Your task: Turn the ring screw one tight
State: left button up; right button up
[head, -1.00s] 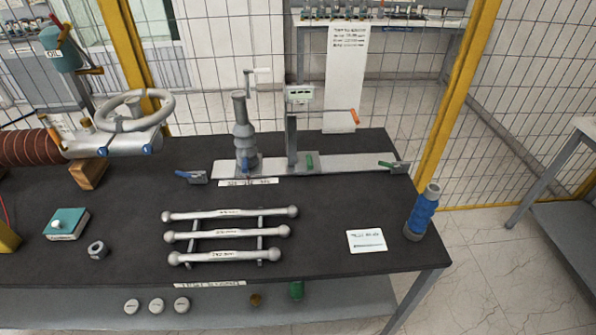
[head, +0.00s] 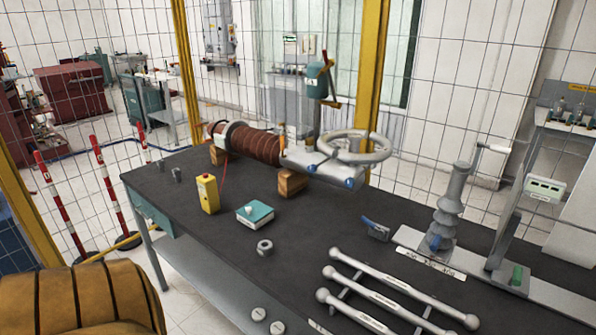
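A large grey ring (head: 350,158) sits on top of a grey metal fitting at the end of the reddish-brown ribbed bushing (head: 252,146). Blue round knobs (head: 347,183) sit on the fitting's lower edge. The bushing lies on wooden blocks (head: 291,183) on the dark table. A loose grey nut (head: 265,247) lies on the table nearer the front. I cannot tell which part is the ring screw or how tight it sits. Neither of my grippers is in view.
A yellow box (head: 207,193) and a teal box (head: 255,214) stand on the dark table (head: 180,205). A rack of grey rods (head: 375,282) and a grey ribbed insulator (head: 452,205) stand at right. A brown banded drum (head: 85,300) is at lower left. Wire fence runs behind.

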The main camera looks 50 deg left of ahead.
aim_at(312, 169)
jog(key=u, duration=1.55)
jog(key=i+j+z, duration=0.1)
jog(key=z, duration=0.2)
jog(key=i, duration=0.05)
